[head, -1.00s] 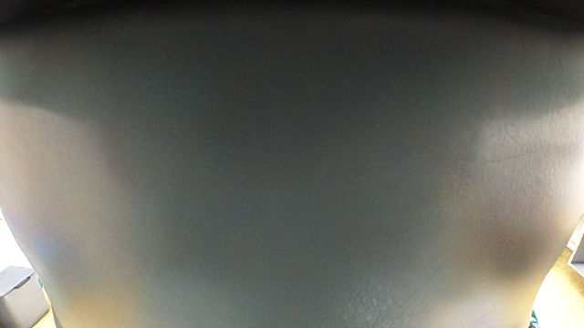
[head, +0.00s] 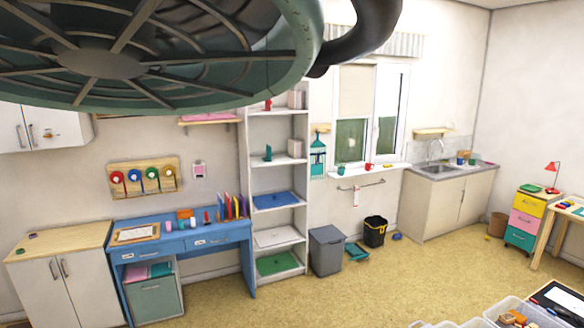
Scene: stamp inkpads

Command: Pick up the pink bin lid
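I cannot make out a clear pink bin lid. A flat pink thing (head: 208,116) lies on a small wall shelf at the upper left; I cannot tell if it is a lid. Another pink thing (head: 135,272) shows at the top of the grey-green box under the blue desk. A grey bin (head: 326,252) with a grey lid stands on the floor right of the white shelf unit. A black bin (head: 375,232) with a yellow rim stands farther right, with a teal dustpan-like thing (head: 357,251) between them. My gripper is not in view.
A large dark teal ribbed round thing (head: 160,85) hangs very close, covering the upper left. A blue desk (head: 215,240) and white cabinet (head: 80,285) line the left wall. A sink unit (head: 445,200) stands at the back. The middle floor (head: 370,290) is clear.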

